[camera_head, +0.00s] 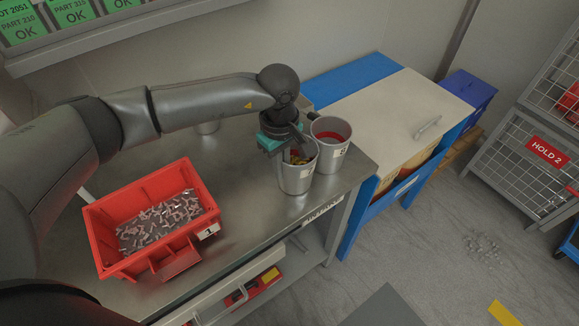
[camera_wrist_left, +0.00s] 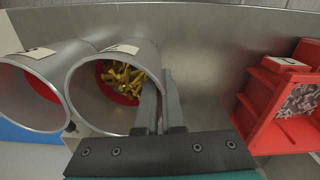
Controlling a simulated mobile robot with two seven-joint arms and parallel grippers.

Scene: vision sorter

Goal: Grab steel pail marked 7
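Two steel pails stand side by side at the right end of the metal table. The nearer pail (camera_head: 297,179) holds brass-coloured pieces and has a white label whose mark is too small to read surely. It also shows in the left wrist view (camera_wrist_left: 92,112). The other pail (camera_head: 327,158) has a red inside and a label that looks like 5; it also shows in the wrist view (camera_wrist_left: 62,72). My left gripper (camera_head: 286,152) points down at the nearer pail's rim. Its fingers (camera_wrist_left: 161,92) are close together, one inside and one outside the wall, seemingly pinching it. My right gripper is out of view.
A red bin (camera_head: 128,265) marked 1 with grey metal pieces stands at the table's left; it shows in the wrist view (camera_wrist_left: 262,128). A blue-framed cabinet (camera_head: 355,110) adjoins the table's right end. The metal table (camera_head: 245,200) is bare between bin and pails.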

